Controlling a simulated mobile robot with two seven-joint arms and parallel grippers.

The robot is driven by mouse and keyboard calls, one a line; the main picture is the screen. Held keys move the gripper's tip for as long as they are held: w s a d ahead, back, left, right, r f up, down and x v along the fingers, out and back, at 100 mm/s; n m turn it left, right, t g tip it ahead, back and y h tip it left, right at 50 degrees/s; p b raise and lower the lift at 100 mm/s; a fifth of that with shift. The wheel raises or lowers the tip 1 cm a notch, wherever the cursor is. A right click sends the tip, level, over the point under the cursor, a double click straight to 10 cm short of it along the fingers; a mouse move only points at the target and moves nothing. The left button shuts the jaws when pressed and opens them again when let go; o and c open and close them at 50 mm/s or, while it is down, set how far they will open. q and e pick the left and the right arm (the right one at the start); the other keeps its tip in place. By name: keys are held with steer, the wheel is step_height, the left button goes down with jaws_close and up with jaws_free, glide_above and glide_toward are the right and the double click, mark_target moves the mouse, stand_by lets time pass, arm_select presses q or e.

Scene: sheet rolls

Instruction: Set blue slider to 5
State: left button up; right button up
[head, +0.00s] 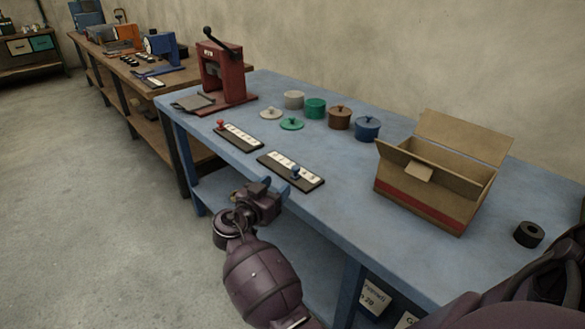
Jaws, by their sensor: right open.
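The blue slider (296,173) is a small blue knob on a dark rail with a white marked scale (280,165), near the front edge of the blue table. My left gripper is out of view.
A similar scale has a red slider (220,125) at its left end. An open cardboard box (425,200) and a black roll (528,234) are at right. The blue table (345,205) is clear between scale and box.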

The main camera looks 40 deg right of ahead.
mark_target(294, 170)
steer(key=x, duration=1)
steer(key=shift+w, duration=0.1)
steer(key=shift+c, duration=0.3)
jaws_close()
